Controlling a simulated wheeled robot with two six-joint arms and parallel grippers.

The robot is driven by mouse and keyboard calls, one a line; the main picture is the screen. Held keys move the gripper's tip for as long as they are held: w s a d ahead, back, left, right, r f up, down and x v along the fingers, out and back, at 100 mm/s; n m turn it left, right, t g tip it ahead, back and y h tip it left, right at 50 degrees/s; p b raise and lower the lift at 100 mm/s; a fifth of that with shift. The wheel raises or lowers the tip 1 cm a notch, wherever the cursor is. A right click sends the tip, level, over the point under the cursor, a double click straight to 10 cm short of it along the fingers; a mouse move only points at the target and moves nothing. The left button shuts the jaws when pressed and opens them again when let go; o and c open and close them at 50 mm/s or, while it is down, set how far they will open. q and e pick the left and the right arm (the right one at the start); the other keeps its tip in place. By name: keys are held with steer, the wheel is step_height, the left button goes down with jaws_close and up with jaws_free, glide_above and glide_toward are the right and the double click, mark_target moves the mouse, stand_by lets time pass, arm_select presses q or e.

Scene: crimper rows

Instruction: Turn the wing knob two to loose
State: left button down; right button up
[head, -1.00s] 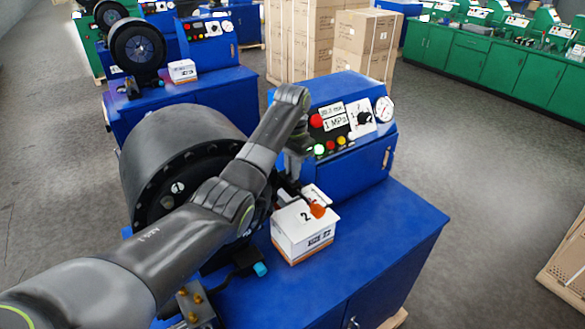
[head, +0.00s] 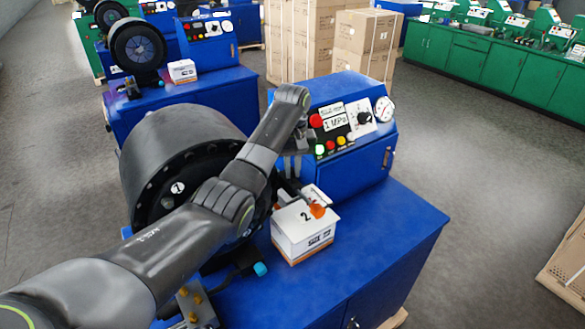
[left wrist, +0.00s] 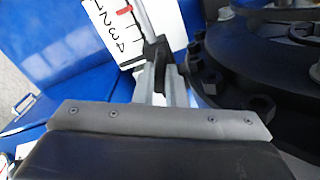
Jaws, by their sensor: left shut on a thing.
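My right gripper is not in view.
A blue control box (head: 350,165) with buttons and a gauge (head: 384,109) stands just behind. The bolted black ring (left wrist: 255,80) is close on the right in the wrist view. The blue cabinet top (head: 390,225) is clear to the right.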

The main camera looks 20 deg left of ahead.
arm_select(q)
steer(key=n, duration=0.5)
steer(key=shift+n, duration=0.3)
stand_by(0.4)
steer(key=c, duration=1.5)
jaws_free()
steer(key=shift+r, duration=0.1)
